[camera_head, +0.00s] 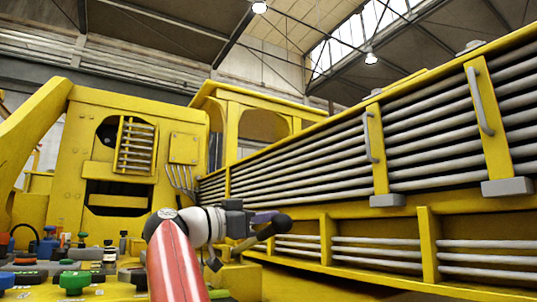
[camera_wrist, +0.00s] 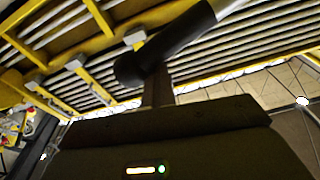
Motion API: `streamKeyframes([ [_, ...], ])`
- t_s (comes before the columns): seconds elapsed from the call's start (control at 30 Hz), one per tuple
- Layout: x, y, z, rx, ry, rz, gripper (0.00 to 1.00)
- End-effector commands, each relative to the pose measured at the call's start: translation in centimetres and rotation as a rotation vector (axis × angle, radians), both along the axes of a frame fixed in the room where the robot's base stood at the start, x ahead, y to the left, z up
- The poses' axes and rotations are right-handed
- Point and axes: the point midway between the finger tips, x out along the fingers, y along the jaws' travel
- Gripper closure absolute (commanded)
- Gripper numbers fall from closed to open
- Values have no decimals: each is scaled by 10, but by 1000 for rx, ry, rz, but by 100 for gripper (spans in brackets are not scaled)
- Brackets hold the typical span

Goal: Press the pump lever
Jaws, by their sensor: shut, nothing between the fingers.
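The pump lever shows in the camera_head view as a black grip with a round end knob (camera_head: 282,223), in front of the yellow machine. In the camera_wrist view the lever's black grip (camera_wrist: 165,50) crosses the upper middle, its pale rod running up to the right. My gripper (camera_head: 266,217) is level with the lever, close to the knob's left side. Its shut fingers (camera_wrist: 158,92) point at the grip, and the grip covers their tips. The fingers look close to or against the lever; contact cannot be told. Nothing shows between them.
The yellow machine's grille of grey pipes (camera_head: 430,130) fills the right side. A control panel with green knobs (camera_head: 75,282) and several other coloured knobs lies at the lower left. A yellow cabin (camera_head: 140,105) stands behind my arm.

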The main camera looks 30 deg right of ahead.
Motion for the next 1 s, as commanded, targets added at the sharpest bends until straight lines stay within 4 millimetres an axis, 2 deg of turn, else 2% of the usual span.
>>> streamKeyframes([
  [0.03, -7, -1, 25, -5, -13, -12, 100],
  [0.2, -8, -1, 58, -8, -15, -11, 100],
  [0.4, -7, -1, 86, -10, -14, -9, 100],
  [0.6, -7, -1, 99, -11, -15, -8, 100],
  [1.0, -7, -1, 100, -12, -14, -7, 100],
])
